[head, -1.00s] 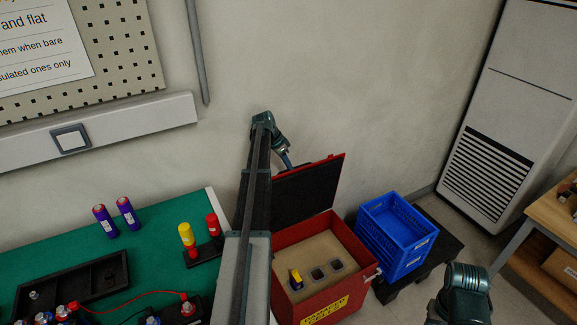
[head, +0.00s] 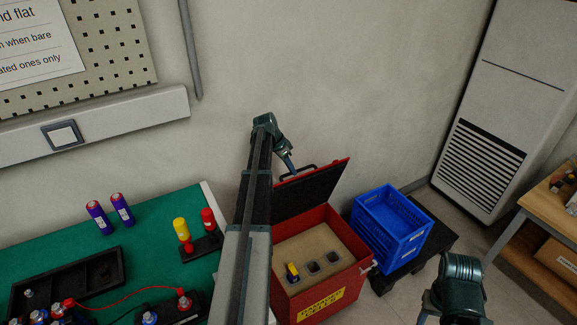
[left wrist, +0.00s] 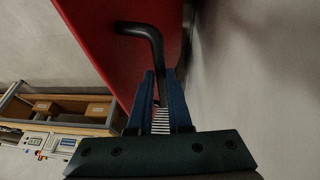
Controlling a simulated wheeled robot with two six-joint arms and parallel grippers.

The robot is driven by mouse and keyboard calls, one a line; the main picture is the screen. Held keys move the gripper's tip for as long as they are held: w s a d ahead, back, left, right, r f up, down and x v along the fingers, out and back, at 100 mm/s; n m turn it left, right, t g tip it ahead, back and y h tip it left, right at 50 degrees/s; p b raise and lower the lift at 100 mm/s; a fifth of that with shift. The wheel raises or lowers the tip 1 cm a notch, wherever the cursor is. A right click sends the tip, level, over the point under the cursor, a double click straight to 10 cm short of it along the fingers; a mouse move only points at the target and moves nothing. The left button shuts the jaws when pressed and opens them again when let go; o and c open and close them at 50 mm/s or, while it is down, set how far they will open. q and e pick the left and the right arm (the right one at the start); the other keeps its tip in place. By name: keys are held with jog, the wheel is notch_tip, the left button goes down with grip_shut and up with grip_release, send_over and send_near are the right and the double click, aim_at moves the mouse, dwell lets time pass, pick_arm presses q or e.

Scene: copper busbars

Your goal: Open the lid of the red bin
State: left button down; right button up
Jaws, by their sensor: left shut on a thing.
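The red bin (head: 345,291) stands on the floor right of the table. Its lid (head: 310,192) is raised on the back edge, with its black inner face showing. My left gripper (head: 291,169) is at the lid's upper edge, shut on the black lid handle (head: 306,170). In the left wrist view, the handle (left wrist: 143,29) runs down between the fingers (left wrist: 161,76), beside the red outer face of the lid (left wrist: 90,35). Inside the bin is a tan panel with dark square holes and a yellow item (head: 292,270). My right arm shows at lower right, its fingers out of view.
A blue crate (head: 392,233) stands on a black stand close right of the bin. The green-topped table (head: 150,250) with cells and trays is at left. The wall is close behind the lid. A white cabinet (head: 510,90) stands at far right.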

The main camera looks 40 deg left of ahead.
pick_arm(q)
jog(key=c, duration=0.8)
grip_release()
jog(key=shift+c, duration=0.2)
jog(key=shift+r, duration=0.1)
jog(key=p+v, duration=1.2)
jog(key=v, duration=0.1)
jog(key=shift+a+r+p, duration=0.15)
jog(key=shift+r+p, duration=0.1)
jog(key=shift+p, duration=0.1)
jog(key=shift+s, duration=0.1)
